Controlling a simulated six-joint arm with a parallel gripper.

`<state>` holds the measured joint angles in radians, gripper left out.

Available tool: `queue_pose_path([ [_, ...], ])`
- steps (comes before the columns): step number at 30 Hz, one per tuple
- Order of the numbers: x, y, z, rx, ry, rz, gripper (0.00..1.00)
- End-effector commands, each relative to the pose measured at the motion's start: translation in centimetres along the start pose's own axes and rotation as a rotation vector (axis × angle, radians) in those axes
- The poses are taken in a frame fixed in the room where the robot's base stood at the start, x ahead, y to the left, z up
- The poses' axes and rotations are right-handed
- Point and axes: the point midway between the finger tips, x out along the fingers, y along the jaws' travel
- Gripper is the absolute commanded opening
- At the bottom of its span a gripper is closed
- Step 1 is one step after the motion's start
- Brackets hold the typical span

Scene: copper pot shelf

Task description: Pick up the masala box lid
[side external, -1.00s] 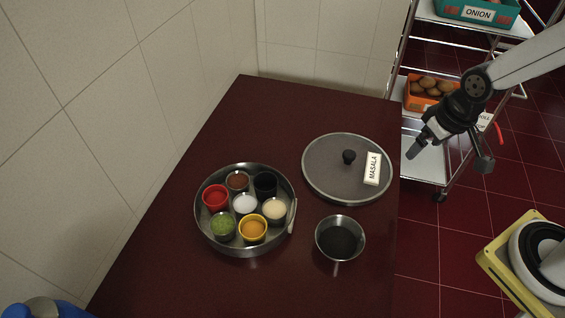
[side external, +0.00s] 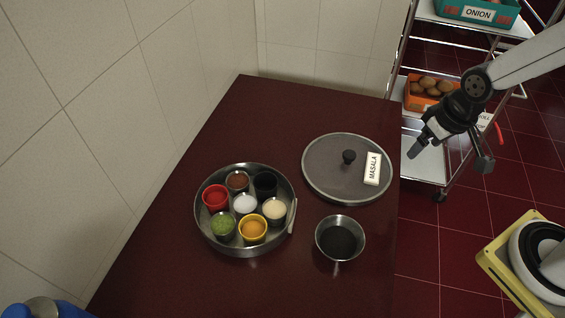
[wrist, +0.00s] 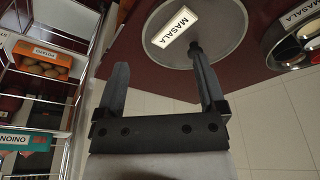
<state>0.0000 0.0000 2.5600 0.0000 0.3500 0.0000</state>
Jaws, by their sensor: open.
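The masala box lid (side external: 330,180) is a round grey disc with a metal rim, a black knob (side external: 348,157) and a white "MASALA" label (side external: 372,168). It lies flat on the dark red table, right of the round steel masala box (side external: 212,243), which holds several small cups of spices. My gripper (side external: 413,151) is to the right of the lid, off the table's right edge, apart from it.
A steel bowl with dark contents (side external: 340,241) stands in front of the lid. A metal rack (side external: 432,160) with an orange crate (side external: 421,92) and a green crate (side external: 478,12) is behind my arm. A tiled wall (side external: 120,120) borders the table's left. The table's front middle is clear.

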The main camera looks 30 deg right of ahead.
Motion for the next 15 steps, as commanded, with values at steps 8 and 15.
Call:
queue_pose_path([
  [8, 0.1, -0.1, 0.0, -0.016, -0.008, 0.001, 0.89],
  [15, 1.3, -1.1, 0.1, -0.189, -0.102, 0.026, 0.89],
])
